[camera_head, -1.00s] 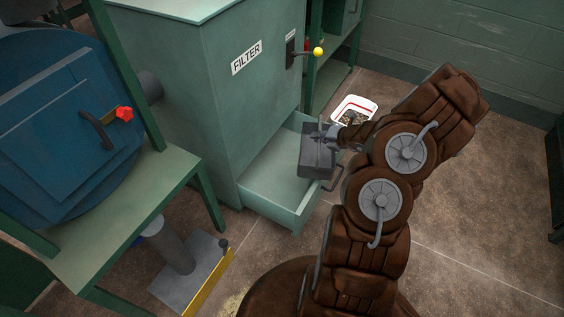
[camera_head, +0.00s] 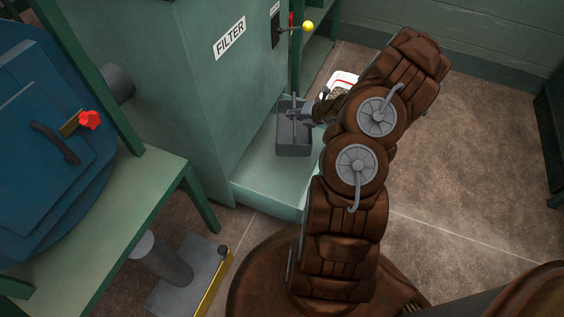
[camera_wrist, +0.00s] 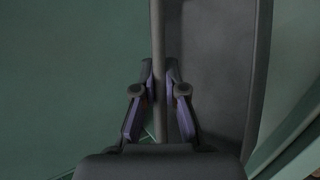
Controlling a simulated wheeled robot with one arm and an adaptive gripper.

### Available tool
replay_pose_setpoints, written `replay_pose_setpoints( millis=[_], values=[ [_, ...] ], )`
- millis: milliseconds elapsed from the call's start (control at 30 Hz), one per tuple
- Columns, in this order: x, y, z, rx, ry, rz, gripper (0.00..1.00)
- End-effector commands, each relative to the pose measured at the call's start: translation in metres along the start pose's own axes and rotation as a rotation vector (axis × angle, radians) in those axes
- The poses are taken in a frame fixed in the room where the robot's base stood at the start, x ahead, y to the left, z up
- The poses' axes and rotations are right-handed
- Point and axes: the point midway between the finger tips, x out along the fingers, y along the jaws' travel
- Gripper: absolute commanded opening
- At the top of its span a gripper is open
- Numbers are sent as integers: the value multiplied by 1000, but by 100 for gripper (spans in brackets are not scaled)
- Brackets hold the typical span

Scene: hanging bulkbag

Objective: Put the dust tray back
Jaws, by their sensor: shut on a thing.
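The dust tray (camera_head: 294,136) is a dark grey open box with a bar handle. It appears roughly level over the pale green open drawer (camera_head: 262,196) at the foot of the filter cabinet, towards the drawer's rear. I cannot tell whether its bottom touches the drawer floor. My gripper (camera_head: 300,113) reaches in from the right and is shut on the tray's handle. In the wrist view my gripper (camera_wrist: 160,78) has its two fingers on either side of the handle bar, with the tray's inside (camera_wrist: 215,70) to the right. The arm hides part of the drawer's right side.
The green filter cabinet (camera_head: 190,110) stands behind the drawer, with a yellow-knobbed lever (camera_head: 307,26) on it. A white container (camera_head: 343,80) is on the floor behind my arm. A green bench (camera_head: 110,215) and a grey pedal unit (camera_head: 185,275) stand left. Floor at right is clear.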

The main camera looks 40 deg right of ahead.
Motion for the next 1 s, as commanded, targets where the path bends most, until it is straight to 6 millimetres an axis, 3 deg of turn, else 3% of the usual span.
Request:
replay_pose_setpoints(
  millis=[267,800,933,1000],
  values=[
    [15,-19,-9,1,0,0,0],
    [81,-101,-47,0,1,2,0],
    [89,-111,-52,1,3,2,0],
    [90,-106,-54,0,0,3,0]
  ],
)
